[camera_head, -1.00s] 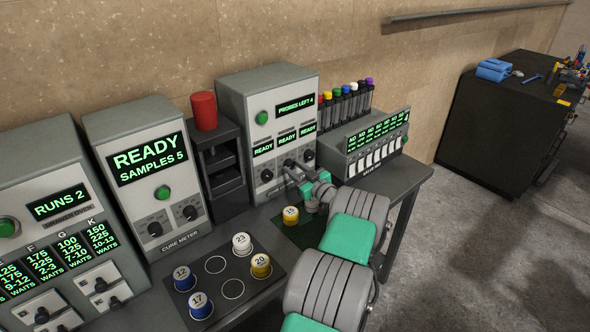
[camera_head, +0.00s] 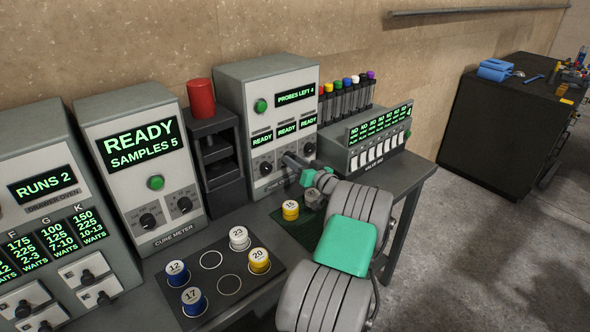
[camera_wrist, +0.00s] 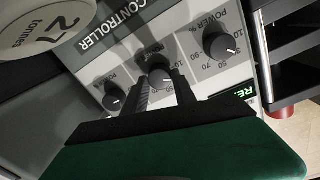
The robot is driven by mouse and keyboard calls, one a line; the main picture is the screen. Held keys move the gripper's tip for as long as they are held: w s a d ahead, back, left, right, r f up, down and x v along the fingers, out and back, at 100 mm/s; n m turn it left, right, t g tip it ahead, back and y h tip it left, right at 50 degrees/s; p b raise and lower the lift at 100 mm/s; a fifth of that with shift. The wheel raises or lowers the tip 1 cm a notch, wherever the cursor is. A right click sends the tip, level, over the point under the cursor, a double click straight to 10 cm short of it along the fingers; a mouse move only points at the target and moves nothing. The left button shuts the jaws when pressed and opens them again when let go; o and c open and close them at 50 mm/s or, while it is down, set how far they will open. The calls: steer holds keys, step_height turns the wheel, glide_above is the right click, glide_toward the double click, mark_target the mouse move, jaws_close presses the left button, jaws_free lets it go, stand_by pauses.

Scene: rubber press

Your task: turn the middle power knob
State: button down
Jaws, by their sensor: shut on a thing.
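The grey controller box (camera_head: 240,105) stands on the bench with PROBES LEFT 4 and several READY displays on its face. Three black knobs sit in a row below them. In the wrist view the power knobs are upside down: one near the top right (camera_wrist: 220,46), the middle power knob (camera_wrist: 159,76), and one lower left (camera_wrist: 114,99). My gripper (camera_wrist: 163,84) has its two dark fingers on either side of the middle knob and is shut on it. In the head view my gripper (camera_head: 291,162) reaches the same box and hides the middle knob.
A yellow-banded pot (camera_head: 290,210) stands just below my gripper. A dark tray (camera_head: 230,284) with several numbered pots lies nearer. A black rack with a red cylinder (camera_head: 201,98) stands left of the box; a switch unit (camera_head: 378,140) stands right.

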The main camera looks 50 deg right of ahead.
steer(key=m+b, duration=0.2)
steer(key=m, duration=0.9)
steer(key=shift+d+m+y, duration=0.15)
steer(key=shift+m+y, duration=0.15)
stand_by(0.4)
steer(key=c, duration=1)
jaws_free()
steer(key=shift+s, duration=0.1)
steer(key=b+v, duration=0.2)
steer(key=v, duration=0.5)
steer(key=shift+s+r, duration=0.15)
steer(key=shift+s, duration=0.2)
